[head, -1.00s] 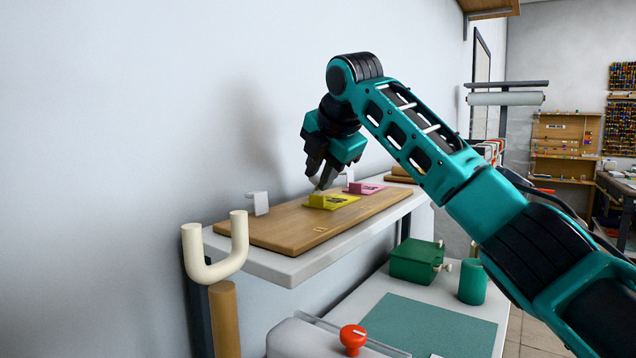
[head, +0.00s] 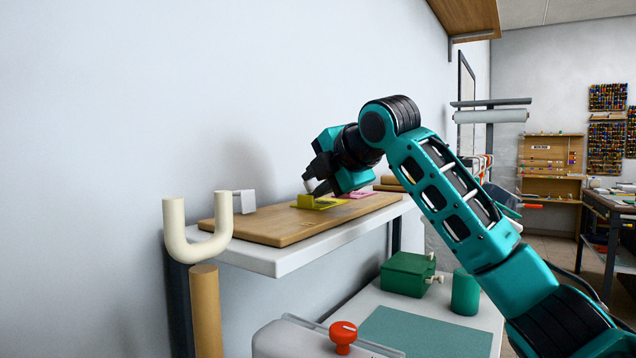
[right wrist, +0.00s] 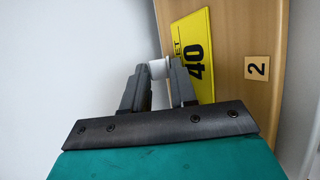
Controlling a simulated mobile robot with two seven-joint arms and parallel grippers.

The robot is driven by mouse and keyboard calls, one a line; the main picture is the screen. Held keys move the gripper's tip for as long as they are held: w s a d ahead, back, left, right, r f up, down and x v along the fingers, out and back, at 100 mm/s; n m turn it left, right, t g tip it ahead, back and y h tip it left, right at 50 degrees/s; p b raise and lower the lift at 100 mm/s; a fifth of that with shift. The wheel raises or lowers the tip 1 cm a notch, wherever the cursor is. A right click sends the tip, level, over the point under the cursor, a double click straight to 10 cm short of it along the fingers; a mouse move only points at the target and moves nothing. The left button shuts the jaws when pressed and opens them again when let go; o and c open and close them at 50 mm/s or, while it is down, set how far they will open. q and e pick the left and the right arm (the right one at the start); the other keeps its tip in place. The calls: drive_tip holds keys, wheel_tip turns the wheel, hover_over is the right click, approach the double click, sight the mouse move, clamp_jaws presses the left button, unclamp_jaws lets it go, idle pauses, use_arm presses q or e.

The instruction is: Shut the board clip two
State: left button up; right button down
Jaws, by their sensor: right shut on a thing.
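A wooden board (head: 270,225) lies on the white shelf. A yellow tag (head: 322,203) lies on it; in the right wrist view the yellow tag (right wrist: 205,35) reads 40, beside a small label (right wrist: 257,67) marked 2. The white flap of board clip two (right wrist: 159,68) is between the fingertips of my right gripper (right wrist: 158,82). My right gripper (head: 313,187) also shows in the head view, shut on that flap just above the yellow tag. The clip's hinge and lower part are hidden. My left gripper is out of view.
Another white clip flap (head: 244,201) stands raised at the board's left part. A pink tag (head: 362,194) lies behind the yellow one. A cream U-shaped hook (head: 174,235) stands in front. A green box (head: 405,274) sits on the lower surface; the wall is close behind.

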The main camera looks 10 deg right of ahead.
drive_tip(key=shift+r, duration=0.15)
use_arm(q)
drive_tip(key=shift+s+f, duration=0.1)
use_arm(e)
drive_tip(key=c, duration=1)
unclamp_jaws()
drive_tip(key=shift+o, duration=0.2)
